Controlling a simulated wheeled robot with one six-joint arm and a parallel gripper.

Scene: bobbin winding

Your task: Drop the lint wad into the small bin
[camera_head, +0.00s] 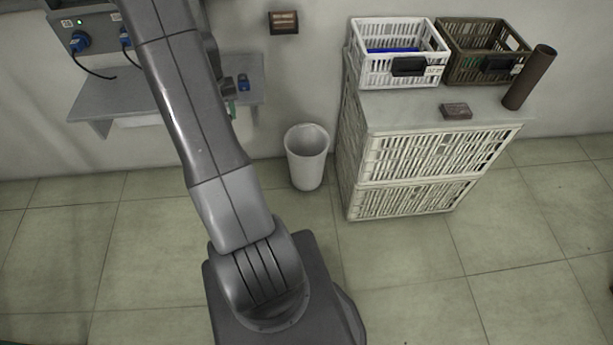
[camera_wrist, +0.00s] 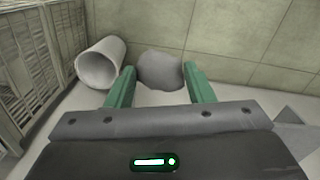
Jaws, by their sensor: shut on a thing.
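The lint wad (camera_wrist: 160,71) is a grey round lump between the green fingers of my gripper (camera_wrist: 161,90) in the wrist view. My gripper is shut on it. The small bin (camera_head: 307,158) is a white, round, open-topped bin standing on the floor in the head view, with nothing seen inside. It also shows in the wrist view (camera_wrist: 98,66), just left of the wad and apart from it in the picture. In the head view my arm hides the gripper and the wad.
A slatted white cabinet (camera_head: 430,160) stands right of the bin. On its top are a white basket (camera_head: 398,72), a brown basket (camera_head: 463,75), a dark tube (camera_head: 529,77) and a small brown block (camera_head: 455,111). A grey wall shelf (camera_head: 120,98) is at left. The tiled floor in front is clear.

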